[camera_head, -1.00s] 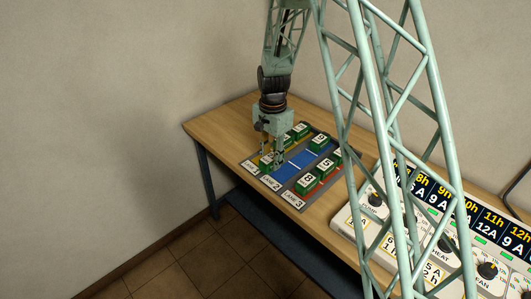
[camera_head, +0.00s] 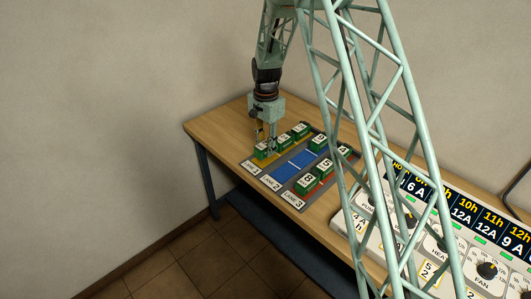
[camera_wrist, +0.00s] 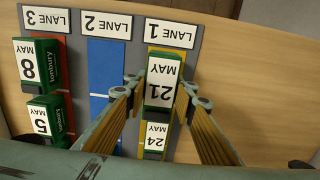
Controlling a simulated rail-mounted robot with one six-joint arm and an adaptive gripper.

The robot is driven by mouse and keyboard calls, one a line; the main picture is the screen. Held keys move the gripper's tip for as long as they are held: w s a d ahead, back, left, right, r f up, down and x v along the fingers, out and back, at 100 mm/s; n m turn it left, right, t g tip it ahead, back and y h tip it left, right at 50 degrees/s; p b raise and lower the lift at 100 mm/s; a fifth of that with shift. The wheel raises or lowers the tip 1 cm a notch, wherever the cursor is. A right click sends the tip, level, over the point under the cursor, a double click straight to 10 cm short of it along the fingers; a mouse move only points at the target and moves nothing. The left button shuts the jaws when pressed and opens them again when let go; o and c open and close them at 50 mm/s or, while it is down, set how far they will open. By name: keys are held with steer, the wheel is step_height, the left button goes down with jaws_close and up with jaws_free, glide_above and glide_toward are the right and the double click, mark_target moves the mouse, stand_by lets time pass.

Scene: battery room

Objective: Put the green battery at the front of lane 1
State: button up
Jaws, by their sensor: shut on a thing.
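My gripper (camera_head: 264,147) is shut on a green battery (camera_head: 260,153) marked 21 MAY, one finger on each side. In the wrist view, the gripper (camera_wrist: 163,84) and this battery (camera_wrist: 162,88) are over the front of yellow lane 1, beside its label (camera_wrist: 171,34). The battery is upright. I cannot tell whether it touches the lane floor. Behind it in lane 1 is another green battery (camera_wrist: 154,140) marked 24 MAY; one more stands further back (camera_head: 300,129).
Blue lane 2 (camera_wrist: 106,62) is empty at its front, with a green battery (camera_head: 318,142) at its back. Red lane 3 holds batteries marked 8 MAY (camera_wrist: 39,66) and 5 MAY (camera_wrist: 48,121). A control panel (camera_head: 406,243) with dials stands to the right on the wooden table (camera_head: 215,122).

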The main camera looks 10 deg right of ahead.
mark_target(265, 142)
steer(key=shift+w, duration=0.1)
steer(key=shift+w, duration=0.25)
steer(key=shift+w+f, duration=0.1)
steer(key=shift+f, duration=1.65)
steer(key=shift+f, duration=0.15)
steer(key=o, duration=1.2)
steer(key=shift+c, duration=0.2)
steer(key=shift+r, duration=6.1)
